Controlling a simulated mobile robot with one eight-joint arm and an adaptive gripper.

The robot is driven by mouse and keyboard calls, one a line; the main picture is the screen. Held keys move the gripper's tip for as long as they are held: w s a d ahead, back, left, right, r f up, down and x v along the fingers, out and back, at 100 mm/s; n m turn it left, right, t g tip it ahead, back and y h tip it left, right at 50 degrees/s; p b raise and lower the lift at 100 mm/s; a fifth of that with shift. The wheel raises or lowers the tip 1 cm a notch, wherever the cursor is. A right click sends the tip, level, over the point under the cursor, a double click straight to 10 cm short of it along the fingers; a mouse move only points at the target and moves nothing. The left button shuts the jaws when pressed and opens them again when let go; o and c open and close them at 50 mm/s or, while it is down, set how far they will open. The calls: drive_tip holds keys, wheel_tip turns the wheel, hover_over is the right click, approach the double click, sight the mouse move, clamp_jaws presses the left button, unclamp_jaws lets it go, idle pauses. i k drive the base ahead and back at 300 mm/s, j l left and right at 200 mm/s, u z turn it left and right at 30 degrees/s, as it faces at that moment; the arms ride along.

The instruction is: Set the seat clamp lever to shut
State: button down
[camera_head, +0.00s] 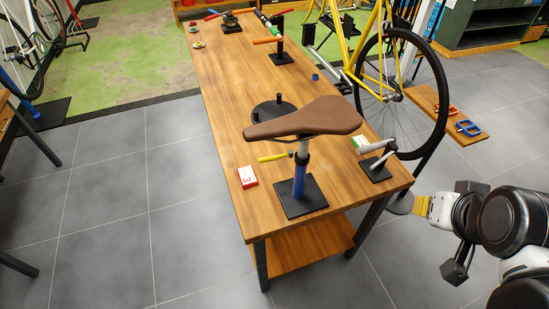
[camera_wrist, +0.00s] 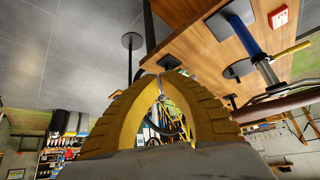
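The seat clamp stand (camera_head: 299,186) has a blue tube on a black base plate near the table's front end. A black collar (camera_head: 302,160) circles the post, under a brown saddle (camera_head: 305,118). The yellow clamp lever (camera_head: 272,157) sticks out to the left from the collar, roughly level. In the tilted wrist view the lever (camera_wrist: 290,53) is at upper right, beside the blue tube (camera_wrist: 243,36). My gripper (camera_head: 422,206) is off the table's right side, apart from the stand. In the wrist view its yellow fingers (camera_wrist: 160,74) meet at the tips, holding nothing.
A crank-like fixture (camera_head: 377,161) stands at the table's right front corner, between my gripper and the stand. A red and white box (camera_head: 248,177) marked 3 lies left of the stand. A yellow bicycle (camera_head: 358,50) stands behind on the right.

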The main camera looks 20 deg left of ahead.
sight(289, 154)
drive_tip(key=k+j, duration=0.1)
drive_tip(key=j, duration=0.25)
drive_tip(key=k+j, duration=0.15)
drive_tip(key=j, duration=0.2)
drive_tip(key=k+j, duration=0.1)
drive_tip(key=j, duration=0.25)
drive_tip(key=k+j, duration=0.1)
drive_tip(key=j, duration=0.25)
drive_tip(key=k+j, duration=0.15)
drive_tip(key=j, duration=0.2)
